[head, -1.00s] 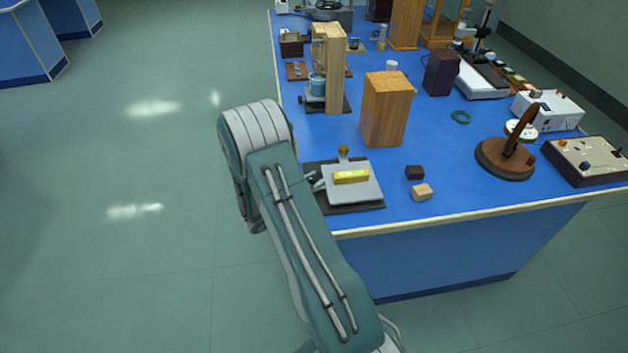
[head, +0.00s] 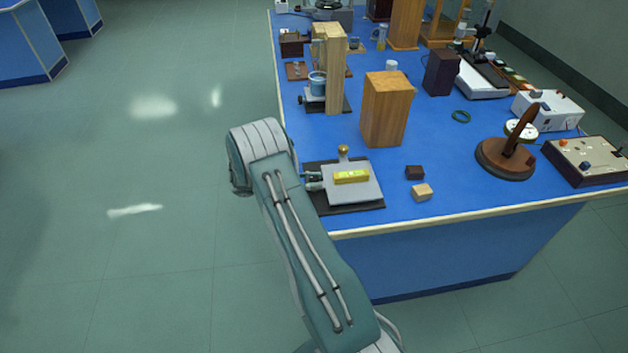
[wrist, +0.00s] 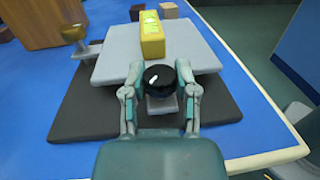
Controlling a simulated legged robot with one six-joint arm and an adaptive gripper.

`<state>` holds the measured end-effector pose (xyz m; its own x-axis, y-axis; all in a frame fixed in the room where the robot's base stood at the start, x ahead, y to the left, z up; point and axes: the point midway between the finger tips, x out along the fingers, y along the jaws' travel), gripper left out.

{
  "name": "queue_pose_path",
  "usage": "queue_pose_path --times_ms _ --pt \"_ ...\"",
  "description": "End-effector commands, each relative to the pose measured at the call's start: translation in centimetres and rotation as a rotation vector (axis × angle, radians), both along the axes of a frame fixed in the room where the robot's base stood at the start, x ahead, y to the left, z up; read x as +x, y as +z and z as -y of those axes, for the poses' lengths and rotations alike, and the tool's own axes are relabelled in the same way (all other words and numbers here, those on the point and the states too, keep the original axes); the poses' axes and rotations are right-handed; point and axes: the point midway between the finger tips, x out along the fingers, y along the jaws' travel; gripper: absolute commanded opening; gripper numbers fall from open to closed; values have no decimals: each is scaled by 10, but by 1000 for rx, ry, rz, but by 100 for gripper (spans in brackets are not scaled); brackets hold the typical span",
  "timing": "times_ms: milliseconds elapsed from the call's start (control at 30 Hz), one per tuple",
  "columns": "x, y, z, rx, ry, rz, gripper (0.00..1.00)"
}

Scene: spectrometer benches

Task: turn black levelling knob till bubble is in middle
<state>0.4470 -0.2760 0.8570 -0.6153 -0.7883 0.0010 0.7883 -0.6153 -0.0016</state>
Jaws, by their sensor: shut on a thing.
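My gripper (wrist: 158,77) is shut on the round black levelling knob (wrist: 157,80) in the wrist view, one finger on each side of it. The knob sits at the near edge of a grey plate (wrist: 108,68) on a dark base (wrist: 72,118). A yellow level (wrist: 152,38) lies on the plate; it also shows in the head view (head: 351,177). Its bubble is too small to make out. In the head view my gripper (head: 313,181) reaches the plate's left side, and the knob is hidden there.
A brass knob (wrist: 74,34) stands beside the plate. A tall wooden block (head: 386,110), a dark small block (head: 414,172) and a light small block (head: 422,192) stand nearby on the blue bench (head: 450,205). The floor left of the bench is clear.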

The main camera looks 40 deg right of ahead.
Motion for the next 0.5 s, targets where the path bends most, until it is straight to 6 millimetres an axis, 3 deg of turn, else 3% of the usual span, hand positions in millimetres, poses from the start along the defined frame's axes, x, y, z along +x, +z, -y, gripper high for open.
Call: queue_pose_path --times_ms 500 --pt "2 1 0 -3 -80 5 0"
